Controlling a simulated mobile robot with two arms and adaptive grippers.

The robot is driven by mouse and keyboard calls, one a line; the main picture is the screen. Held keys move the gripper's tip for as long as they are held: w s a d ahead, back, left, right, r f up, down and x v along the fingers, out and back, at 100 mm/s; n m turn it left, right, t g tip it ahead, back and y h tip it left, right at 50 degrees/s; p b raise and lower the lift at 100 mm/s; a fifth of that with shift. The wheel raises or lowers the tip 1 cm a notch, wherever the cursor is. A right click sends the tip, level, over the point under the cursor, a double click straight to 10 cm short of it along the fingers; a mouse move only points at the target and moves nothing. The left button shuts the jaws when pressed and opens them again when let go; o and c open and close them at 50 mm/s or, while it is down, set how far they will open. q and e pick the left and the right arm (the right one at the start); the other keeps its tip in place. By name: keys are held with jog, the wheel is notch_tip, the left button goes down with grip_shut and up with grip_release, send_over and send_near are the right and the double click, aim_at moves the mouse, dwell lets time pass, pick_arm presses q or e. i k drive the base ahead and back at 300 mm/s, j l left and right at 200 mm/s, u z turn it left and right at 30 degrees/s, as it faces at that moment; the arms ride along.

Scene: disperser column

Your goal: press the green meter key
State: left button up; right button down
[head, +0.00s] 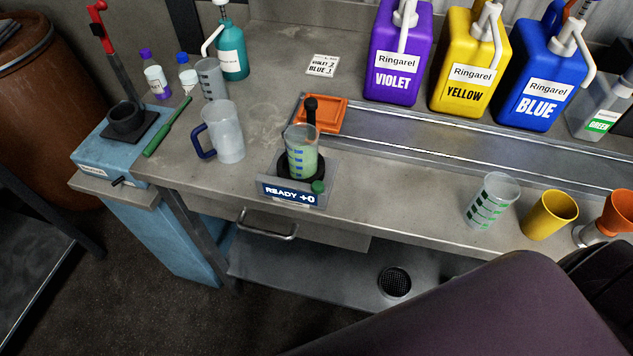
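The green meter key (319,187) is a small round green button at the right end of the meter's front, on top. The meter (288,193) is a grey box on the bench with a dark display reading "READY +0". No gripper shows in the head view.
A blue-handled jug (225,133) stands left of the meter. A clear beaker with green marks (491,200) and a yellow cup (550,214) stand to the right. Violet (397,60), yellow (468,68) and blue (541,80) pump containers line the back. The bench in front of the meter is clear.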

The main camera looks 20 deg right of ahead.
aim_at(318, 187)
jog(key=i+j, duration=0.15)
jog(key=j, duration=0.2)
jog(key=i+j, duration=0.1)
jog(key=j, duration=0.3)
jog(key=i+j, duration=0.15)
jog(key=j, duration=0.2)
jog(key=j+z, duration=0.15)
jog(key=z, duration=1.65)
